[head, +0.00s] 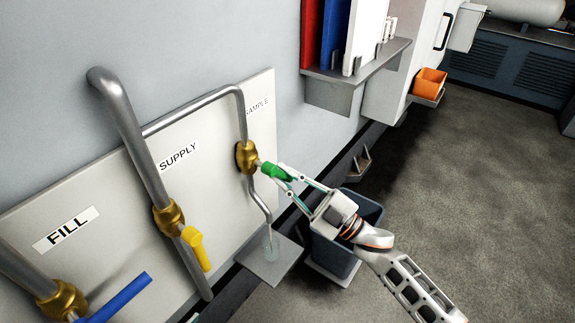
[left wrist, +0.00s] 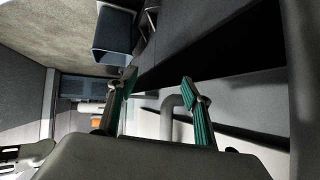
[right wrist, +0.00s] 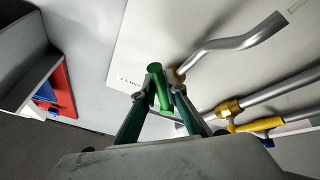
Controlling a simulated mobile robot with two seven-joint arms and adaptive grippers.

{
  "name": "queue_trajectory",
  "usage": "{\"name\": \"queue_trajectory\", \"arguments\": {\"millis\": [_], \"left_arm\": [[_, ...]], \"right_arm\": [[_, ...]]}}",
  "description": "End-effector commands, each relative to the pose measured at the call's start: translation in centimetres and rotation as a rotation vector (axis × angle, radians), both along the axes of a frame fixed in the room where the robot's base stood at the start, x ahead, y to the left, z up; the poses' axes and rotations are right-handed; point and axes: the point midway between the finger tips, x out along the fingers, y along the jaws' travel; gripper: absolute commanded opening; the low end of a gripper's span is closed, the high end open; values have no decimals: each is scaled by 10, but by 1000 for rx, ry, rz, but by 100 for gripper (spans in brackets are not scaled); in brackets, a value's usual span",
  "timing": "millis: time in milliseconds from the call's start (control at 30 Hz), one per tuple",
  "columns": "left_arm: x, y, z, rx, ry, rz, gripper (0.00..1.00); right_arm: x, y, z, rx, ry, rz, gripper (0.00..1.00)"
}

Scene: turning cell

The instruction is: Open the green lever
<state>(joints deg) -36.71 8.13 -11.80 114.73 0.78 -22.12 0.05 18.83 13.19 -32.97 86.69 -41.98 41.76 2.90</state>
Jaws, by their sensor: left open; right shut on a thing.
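The green lever (head: 275,171) sits on the brass valve (head: 246,157) of the thin bent pipe by the SAMPLE label. My right gripper (head: 284,178) is shut on the green lever, and the lever points away from the panel toward me. In the right wrist view the green lever (right wrist: 159,86) stands between the two fingers. My left gripper (left wrist: 161,90) shows only in the left wrist view. It is open with nothing between its fingers, and a grey pipe shows behind it.
A yellow lever (head: 196,248) sits on the SUPPLY pipe and a blue lever (head: 118,299) on the FILL pipe. A small glass stands on a grey shelf (head: 270,273) under the thin pipe. A dark bin (head: 347,258) stands below my right gripper. Binders stand on a wall shelf (head: 358,74).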

Motion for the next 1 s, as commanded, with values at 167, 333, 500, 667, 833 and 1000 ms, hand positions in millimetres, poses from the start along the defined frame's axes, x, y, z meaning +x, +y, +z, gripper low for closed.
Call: {"name": "queue_trajectory", "arguments": {"millis": [167, 333, 500, 667, 833, 1000], "left_arm": [[2, -2, 15, -11, -4, 3, 50], [2, -4, 26, -26, -5, 8, 50], [3, -4, 40, -27, -8, 7, 50], [6, -4, 57, -26, -18, 7, 50], [9, -5, 69, -25, -25, 6, 50], [10, -5, 75, -25, -29, 6, 50]], "right_arm": [[-9, 7, -3, 99, 137, 1, 0], [-17, 12, -8, 190, 265, 0, 0], [-25, 18, -11, 273, 378, 0, 0], [-30, 22, -13, 336, 464, 0, 0], [-35, 25, -15, 380, 527, -1, 0], [-37, 27, -16, 408, 563, 0, 0]]}}
